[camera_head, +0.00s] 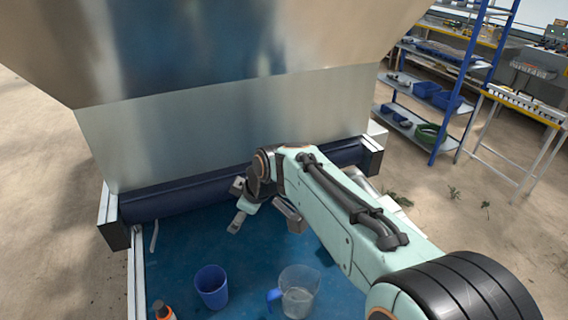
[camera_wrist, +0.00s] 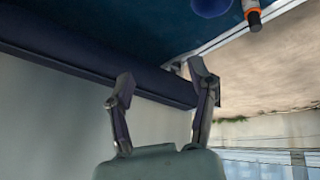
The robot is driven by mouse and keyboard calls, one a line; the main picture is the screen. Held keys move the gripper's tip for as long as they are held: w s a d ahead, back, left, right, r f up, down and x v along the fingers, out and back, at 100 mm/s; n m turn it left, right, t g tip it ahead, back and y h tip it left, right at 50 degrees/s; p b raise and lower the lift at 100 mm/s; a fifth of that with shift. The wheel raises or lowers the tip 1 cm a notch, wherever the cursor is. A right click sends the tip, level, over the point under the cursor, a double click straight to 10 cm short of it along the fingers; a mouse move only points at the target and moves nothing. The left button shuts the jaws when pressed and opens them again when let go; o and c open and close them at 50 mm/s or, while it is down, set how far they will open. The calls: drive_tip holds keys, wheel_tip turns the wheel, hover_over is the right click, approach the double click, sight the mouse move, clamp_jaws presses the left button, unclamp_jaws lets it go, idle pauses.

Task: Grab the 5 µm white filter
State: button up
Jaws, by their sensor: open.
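I cannot clearly make out a white filter in either view. Two pale things are only partly clear: a thin bent whitish piece (camera_head: 154,236) at the left edge of the blue surface, and a whitish shape (camera_head: 374,186) partly hidden behind my arm on the right. My gripper (camera_head: 236,205) is open and empty above the back of the blue surface, near the dark blue roller (camera_head: 180,198). In the wrist view my spread fingers (camera_wrist: 160,78) show against the roller (camera_wrist: 75,62) and a pale panel, with nothing between them.
A blue cup (camera_head: 211,287), a clear jug (camera_head: 298,290) with a blue handle and an orange-topped container (camera_head: 163,311) stand on the blue surface (camera_head: 250,260) at the front. A large metal hopper (camera_head: 230,130) rises behind the roller. Shelving (camera_head: 440,90) stands at the far right.

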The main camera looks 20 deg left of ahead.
sight(161, 304)
drive_tip(key=s+a+f+n+g, duration=0.1)
drive_tip(key=s+a+f, duration=0.3)
drive_tip(key=s+f, duration=0.1)
drive_tip(key=s+a+f+n+g+h, duration=0.1)
drive_tip(key=s+a+f, duration=0.3)
drive_tip(key=f, duration=0.1)
drive_tip(key=s+a+f+n+g, duration=0.1)
drive_tip(key=s+a+f+g, duration=0.1)
drive_tip(key=s+a+f, duration=0.2)
drive_tip(key=shift+s+f+n+h, duration=0.3)
drive_tip(key=shift+s+f, duration=0.2)
drive_tip(key=shift+s, duration=0.3)
drive_tip(key=x, duration=0.5)
drive_tip(key=shift+s+a+f, duration=0.1)
drive_tip(key=shift+a+f, duration=0.05)
drive_tip(key=shift+f, duration=0.4)
drive_tip(key=shift+c, duration=0.2)
clamp_jaws()
